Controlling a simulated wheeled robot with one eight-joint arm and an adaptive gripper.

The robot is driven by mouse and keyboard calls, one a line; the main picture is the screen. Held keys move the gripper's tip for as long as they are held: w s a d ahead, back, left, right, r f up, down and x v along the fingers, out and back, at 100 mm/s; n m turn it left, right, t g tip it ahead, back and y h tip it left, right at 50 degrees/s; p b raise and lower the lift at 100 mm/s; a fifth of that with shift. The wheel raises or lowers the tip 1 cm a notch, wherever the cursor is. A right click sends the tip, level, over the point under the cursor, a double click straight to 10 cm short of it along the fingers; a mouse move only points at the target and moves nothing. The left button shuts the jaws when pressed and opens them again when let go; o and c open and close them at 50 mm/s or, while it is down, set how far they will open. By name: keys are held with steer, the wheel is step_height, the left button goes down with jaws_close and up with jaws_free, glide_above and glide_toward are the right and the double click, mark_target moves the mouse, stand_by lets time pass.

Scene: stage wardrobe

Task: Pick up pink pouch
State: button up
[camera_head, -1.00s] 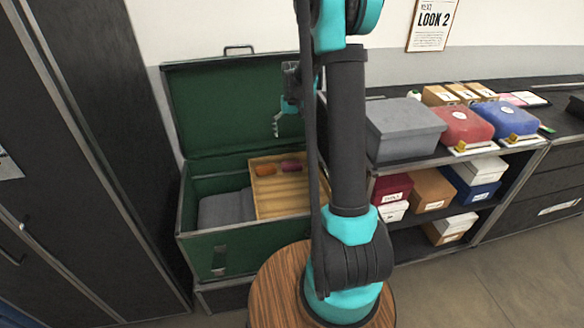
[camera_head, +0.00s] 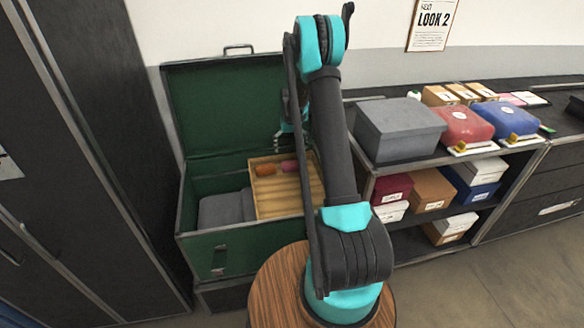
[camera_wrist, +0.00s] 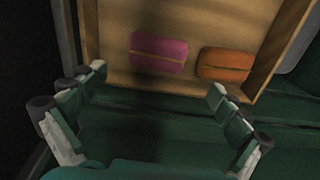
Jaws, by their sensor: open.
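The pink pouch (camera_wrist: 158,53) lies in a wooden tray (camera_wrist: 115,30) in the wrist view, left of an orange pouch (camera_wrist: 225,64). In the head view the pink pouch (camera_head: 289,166) shows small at the tray's back, right of the orange pouch (camera_head: 264,169). The slatted tray (camera_head: 262,207) sits inside an open green trunk (camera_head: 205,258). My gripper (camera_wrist: 158,78) is open and empty in the wrist view, its fingers spread wide, with the pink pouch apart from them and beyond the gap. In the head view my gripper is mostly hidden behind my arm.
The trunk's raised lid (camera_head: 215,105) stands behind the tray. A grey block (camera_head: 222,208) lies left of the tray. A shelf unit (camera_head: 408,225) with a grey box (camera_head: 400,130) and several cartons stands right. A dark cabinet (camera_head: 85,130) stands left.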

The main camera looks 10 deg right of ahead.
mark_target(292, 163)
steer(key=f, duration=0.9)
steer(key=shift+d+f, duration=0.15)
steer(key=shift+d, duration=0.05)
steer(key=shift+c, duration=0.5)
steer(key=c, duration=1)
